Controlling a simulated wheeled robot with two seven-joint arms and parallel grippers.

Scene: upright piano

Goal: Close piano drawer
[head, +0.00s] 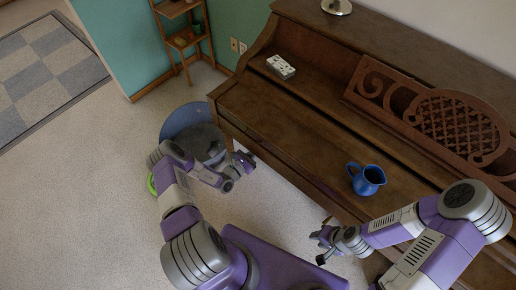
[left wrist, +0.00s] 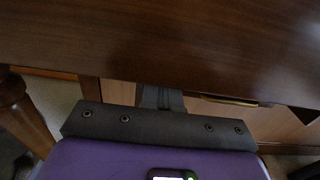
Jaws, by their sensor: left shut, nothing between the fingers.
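The brown wooden upright piano (head: 300,125) fills the right of the head view. Its long flat front cover (head: 290,120) lies level, and no keys show. I cannot make out a separate drawer or how far it stands out. My left gripper (head: 246,161) is shut and empty, close to the piano's front edge at the left end. In the left wrist view its fingers (left wrist: 161,98) reach toward the underside of a dark wooden edge (left wrist: 180,50); contact is unclear. My right gripper (head: 320,246) is open and empty, low in front of the piano.
A blue pitcher (head: 366,179) and a small white patterned box (head: 281,66) stand on the piano. A round blue-and-grey object (head: 186,124) is on the floor behind my left arm. A wooden shelf (head: 183,38) stands against the teal wall.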

